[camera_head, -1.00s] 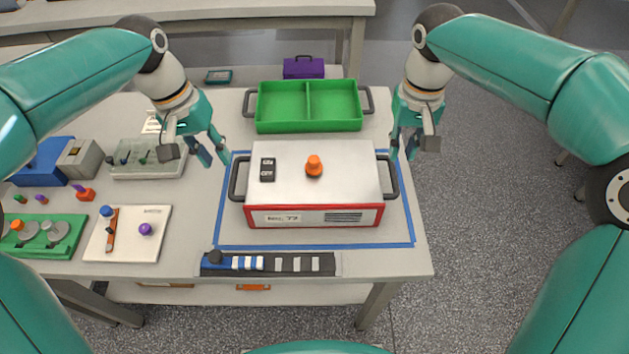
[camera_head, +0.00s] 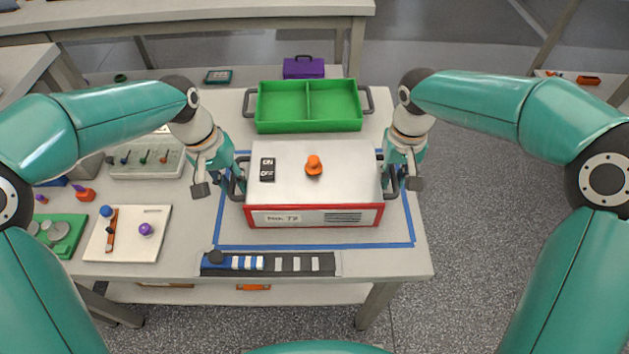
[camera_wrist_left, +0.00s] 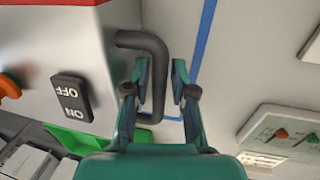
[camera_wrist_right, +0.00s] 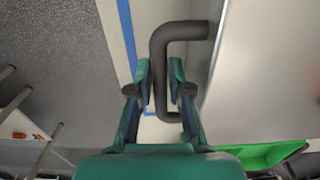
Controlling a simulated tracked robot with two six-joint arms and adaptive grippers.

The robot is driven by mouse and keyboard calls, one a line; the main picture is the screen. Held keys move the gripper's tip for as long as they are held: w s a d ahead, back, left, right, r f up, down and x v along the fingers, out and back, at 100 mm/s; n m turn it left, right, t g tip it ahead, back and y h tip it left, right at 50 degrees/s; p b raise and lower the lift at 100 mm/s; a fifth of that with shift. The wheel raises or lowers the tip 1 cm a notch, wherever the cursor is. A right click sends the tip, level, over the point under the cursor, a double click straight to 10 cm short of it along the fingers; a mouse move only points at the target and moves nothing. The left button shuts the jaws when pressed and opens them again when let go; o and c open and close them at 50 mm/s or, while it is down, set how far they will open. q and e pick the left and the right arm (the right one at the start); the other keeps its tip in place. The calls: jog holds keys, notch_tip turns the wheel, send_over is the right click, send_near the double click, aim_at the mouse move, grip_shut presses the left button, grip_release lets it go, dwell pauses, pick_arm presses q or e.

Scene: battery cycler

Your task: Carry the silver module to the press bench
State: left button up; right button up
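The silver module (camera_head: 345,170) is a box with a silver top, red-trimmed front, orange knob and dark switch plate. It sits on the table inside a blue tape outline. My left gripper (camera_head: 238,182) is at its left handle; the left wrist view shows that black handle (camera_wrist_left: 157,75) between the open fingers (camera_wrist_left: 161,75). My right gripper (camera_head: 391,178) is at the right handle; the right wrist view shows that handle (camera_wrist_right: 158,75) between the open fingers (camera_wrist_right: 160,75). Fingertip contact is hard to tell. I cannot tell which surface is the press bench.
A green two-part tray (camera_head: 280,125) stands just behind the module. A dark strip with switches (camera_head: 290,264) lies in front. At left are a white board (camera_head: 120,245), a green board (camera_head: 62,247) and a grey-green block (camera_head: 150,172). Another bench (camera_head: 220,28) stands at the back.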

pick_arm(q)
grip_shut()
pick_arm(e)
grip_shut()
pick_arm(q)
jog(key=shift+w+r, duration=0.1)
jog(key=shift+r, duration=0.05)
pick_arm(e)
jog(key=shift+w+r, duration=0.1)
jog(key=shift+r, duration=0.1)
